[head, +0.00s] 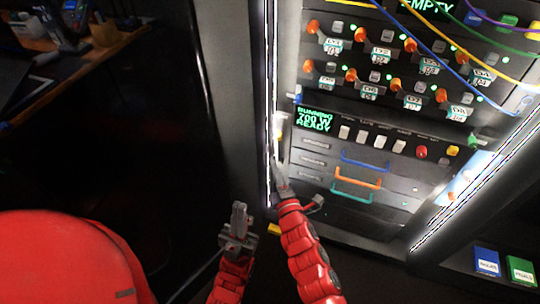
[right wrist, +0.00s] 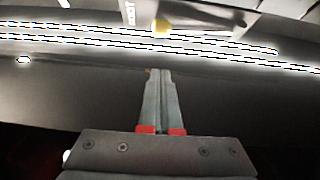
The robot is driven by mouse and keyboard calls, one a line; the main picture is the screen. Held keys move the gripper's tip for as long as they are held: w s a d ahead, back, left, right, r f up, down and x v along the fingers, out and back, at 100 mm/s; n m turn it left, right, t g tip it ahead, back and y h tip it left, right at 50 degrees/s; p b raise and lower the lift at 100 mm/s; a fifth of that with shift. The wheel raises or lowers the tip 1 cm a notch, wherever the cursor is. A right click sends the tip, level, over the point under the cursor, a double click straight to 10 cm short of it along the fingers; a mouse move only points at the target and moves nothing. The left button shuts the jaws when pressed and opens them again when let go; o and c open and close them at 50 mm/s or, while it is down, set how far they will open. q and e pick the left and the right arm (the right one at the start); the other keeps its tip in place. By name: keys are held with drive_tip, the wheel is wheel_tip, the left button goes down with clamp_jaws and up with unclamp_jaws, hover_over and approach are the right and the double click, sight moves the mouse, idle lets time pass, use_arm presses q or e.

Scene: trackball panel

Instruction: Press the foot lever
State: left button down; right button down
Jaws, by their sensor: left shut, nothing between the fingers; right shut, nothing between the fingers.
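A small yellow piece (head: 273,228) shows low at the foot of the panel in the head view, between my two arms. It may be the foot lever; most of it is hidden, so I cannot tell for sure. My left gripper (head: 239,207) is shut and empty, pointing up just left of and above that piece. My right gripper (head: 275,160) is shut and empty, higher up beside the panel's left light strip. In the right wrist view its closed fingers (right wrist: 160,76) point toward the bright strips, with a yellow knob (right wrist: 161,26) beyond them.
The panel (head: 375,140) has several orange knobs, a green-lettered display (head: 315,119), white switches and blue, orange and teal drawer handles. Blue and green boxes (head: 487,262) sit at lower right. A cluttered desk (head: 60,65) is at upper left. Dark floor lies left of the panel.

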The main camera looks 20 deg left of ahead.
drive_tip(key=shift+v, duration=2.4)
drive_tip(key=shift+a, duration=0.2)
